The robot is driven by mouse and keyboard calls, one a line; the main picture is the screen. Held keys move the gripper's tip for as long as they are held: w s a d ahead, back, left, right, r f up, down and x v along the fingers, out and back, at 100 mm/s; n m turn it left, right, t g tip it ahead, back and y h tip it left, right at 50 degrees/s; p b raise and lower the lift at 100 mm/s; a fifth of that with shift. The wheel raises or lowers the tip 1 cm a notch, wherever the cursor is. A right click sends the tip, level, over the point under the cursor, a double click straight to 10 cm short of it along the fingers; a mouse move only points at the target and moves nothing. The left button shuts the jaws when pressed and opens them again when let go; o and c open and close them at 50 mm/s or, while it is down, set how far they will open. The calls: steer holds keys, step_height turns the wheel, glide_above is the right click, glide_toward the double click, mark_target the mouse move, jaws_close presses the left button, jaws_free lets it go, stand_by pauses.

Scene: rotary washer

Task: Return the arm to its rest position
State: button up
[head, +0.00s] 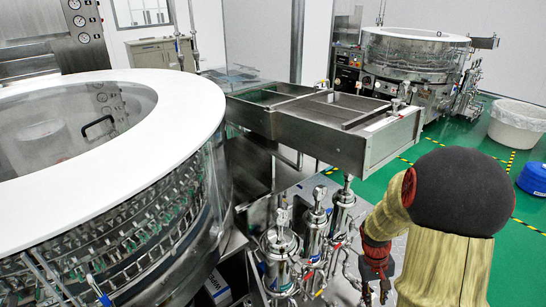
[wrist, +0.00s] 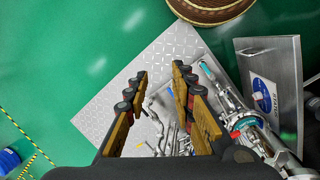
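My arm, with a large dark joint and tan and red parts, shows at the lower right of the head view. My gripper (head: 376,296) hangs at its end, pointing down, to the right of the steel filter housings (head: 312,232). In the wrist view my gripper (wrist: 159,72) has its two fingers apart. No held object shows between them. Steel pipes and a diamond-plate base (wrist: 115,108) show below the fingers. A steel cylinder (wrist: 250,128) lies to the right of the fingers in that view. I cannot tell the exact gap from it.
The round washer (head: 190,105) with a white rim fills the left. A steel trough (head: 345,125) reaches right from it. Another round machine (head: 415,55), a white bin (head: 517,125) and a blue container (head: 533,179) stand farther back. Green floor (head: 440,130) is open around them.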

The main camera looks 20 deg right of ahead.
steer(key=s+a+r+n+t+p, duration=0.1)
steer(key=a+r+t, duration=0.3)
steer(key=a+r, duration=1)
steer(key=s+a+r+n+t+y+p, duration=0.1)
steer(key=s+a+r+n+t+p, duration=0.1)
steer(key=a+r, duration=1.2)
step_height(320, 180, up, 3)
steer(key=shift+a+r+n+t, duration=0.2)
steer(key=shift+n+t, duration=0.3)
steer(key=shift+t, duration=0.4)
